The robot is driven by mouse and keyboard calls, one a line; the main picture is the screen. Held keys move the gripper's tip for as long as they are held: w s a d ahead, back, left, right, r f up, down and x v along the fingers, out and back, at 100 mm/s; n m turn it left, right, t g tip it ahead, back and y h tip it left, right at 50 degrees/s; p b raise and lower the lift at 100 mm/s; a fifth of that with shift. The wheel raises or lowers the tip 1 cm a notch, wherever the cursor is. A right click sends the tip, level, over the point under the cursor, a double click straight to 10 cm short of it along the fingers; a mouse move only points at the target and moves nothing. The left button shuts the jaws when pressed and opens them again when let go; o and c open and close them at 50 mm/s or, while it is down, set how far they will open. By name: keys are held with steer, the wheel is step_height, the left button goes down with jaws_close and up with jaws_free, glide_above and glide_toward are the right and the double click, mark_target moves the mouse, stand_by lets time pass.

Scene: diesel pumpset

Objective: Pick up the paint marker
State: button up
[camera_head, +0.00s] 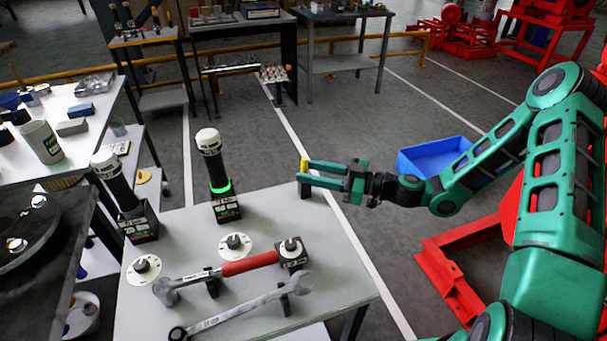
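A small upright yellow piece (304,165), which looks like the paint marker, stands at the far right edge of the grey table (320,235). A dark block (305,191) shows just below it. My green gripper (305,173) reaches in from the right, roughly level. Its two fingers lie on either side of the yellow piece, one behind it and one in front. The front finger hides its lower part. A gap shows between the fingers, but whether they touch the piece is too small to tell.
On the table are a red-handled hammer (248,265), a wrench (240,309), two black cylinders with white caps (209,143) (104,160), and round white dials (235,246). A blue bin (432,157) and a red frame (470,240) stand to the right. The table's right-hand part is clear.

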steer(key=shift+f+x, duration=0.2)
steer(key=shift+x, duration=2.8)
steer(key=shift+w, duration=0.1)
jaws_close()
